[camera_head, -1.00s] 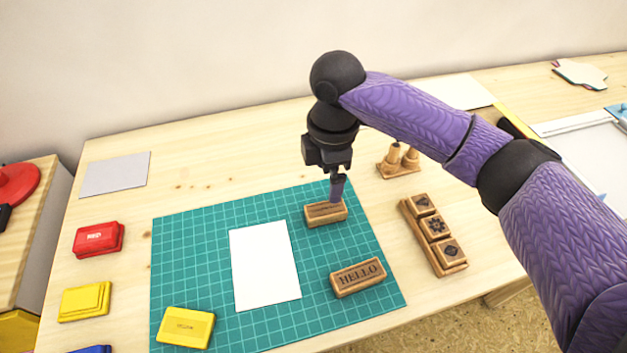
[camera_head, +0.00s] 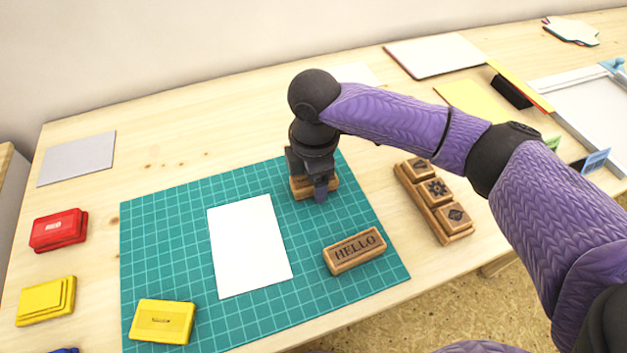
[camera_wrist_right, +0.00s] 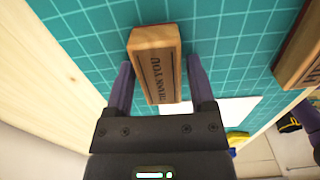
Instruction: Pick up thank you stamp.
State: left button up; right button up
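The THANK YOU stamp (camera_head: 327,184) is a wooden block on the green cutting mat, partly hidden by my right gripper in the head view. In the right wrist view the stamp (camera_wrist_right: 155,62) shows its label between the two fingers. My right gripper (camera_head: 321,194) is low over the stamp, pointing down. In the wrist view the right gripper (camera_wrist_right: 160,82) is open, one finger on each side of the block with gaps visible. A purple and black part (camera_wrist_right: 308,125) at the wrist view's right edge looks like my left gripper; its fingers cannot be made out.
The HELLO stamp (camera_head: 355,251) lies nearer on the mat (camera_head: 180,232). White paper (camera_head: 249,245) and a yellow inkpad (camera_head: 162,321) are to its left. A wooden holder with several small stamps (camera_head: 437,203) stands right of the mat. Red (camera_head: 59,231) and yellow (camera_head: 46,300) inkpads are far left.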

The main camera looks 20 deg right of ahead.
jog(key=c, duration=0.7)
grip_shut()
pick_arm(q)
jog(key=shift+s+r, duration=0.1)
jog(key=shift+s, duration=0.35)
pick_arm(e)
notch_tip(320, 180, up, 10)
jog(key=p, duration=0.5)
jog(key=shift+r, duration=0.1)
pick_arm(q)
jog(key=shift+t, duration=0.3)
jog(key=r, duration=0.1)
jog(key=w+r, duration=0.1)
jog(key=r, duration=0.1)
jog(key=w+r, duration=0.1)
jog(key=r, duration=0.1)
